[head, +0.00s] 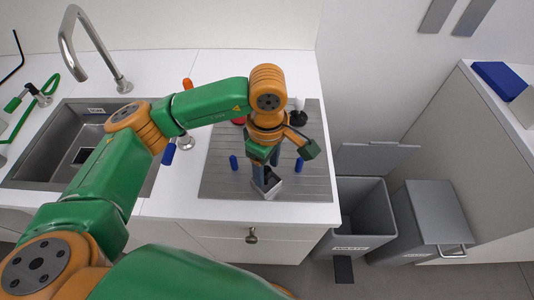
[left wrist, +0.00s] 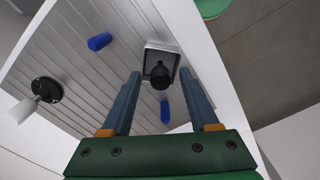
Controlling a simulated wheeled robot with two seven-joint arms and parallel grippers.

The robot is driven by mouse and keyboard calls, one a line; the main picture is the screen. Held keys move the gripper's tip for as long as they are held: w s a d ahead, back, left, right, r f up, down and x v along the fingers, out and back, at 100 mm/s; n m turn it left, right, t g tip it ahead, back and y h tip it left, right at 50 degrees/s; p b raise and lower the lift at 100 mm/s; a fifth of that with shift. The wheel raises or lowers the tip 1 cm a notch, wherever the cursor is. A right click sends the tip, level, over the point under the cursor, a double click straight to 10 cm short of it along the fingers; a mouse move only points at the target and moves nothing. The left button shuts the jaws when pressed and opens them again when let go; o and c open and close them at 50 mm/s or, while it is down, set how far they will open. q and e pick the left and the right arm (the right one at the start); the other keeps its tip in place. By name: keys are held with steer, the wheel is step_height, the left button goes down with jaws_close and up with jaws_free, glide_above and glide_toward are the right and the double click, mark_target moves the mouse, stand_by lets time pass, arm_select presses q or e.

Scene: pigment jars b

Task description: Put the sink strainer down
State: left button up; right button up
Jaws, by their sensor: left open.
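The sink strainer (head: 270,188) is a small square metal piece. It appears to rest on the grey ribbed drainboard (head: 217,185), near the front edge. In the left wrist view its pale square rim (left wrist: 150,46) and black knob (left wrist: 160,76) show just beyond and between my fingertips. My left gripper (head: 265,170) points down over it, with its blue-grey fingers apart and nothing gripped. In the head view the fingers and wrist hide part of the strainer. My right gripper is not in view.
Blue pieces lie left (head: 233,162) and right (head: 299,165) of the gripper. A black-and-white item (head: 298,117) is behind. The sink (head: 40,150) is left. An open waste bin (head: 358,215) and a lidded grey bin (head: 435,215) stand right, below counter level. The board's front left is clear.

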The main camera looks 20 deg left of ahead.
mark_target(267, 170)
arm_select(q)
step_height(267, 170, up, 11)
steer(key=b, duration=0.1)
stand_by(0.3)
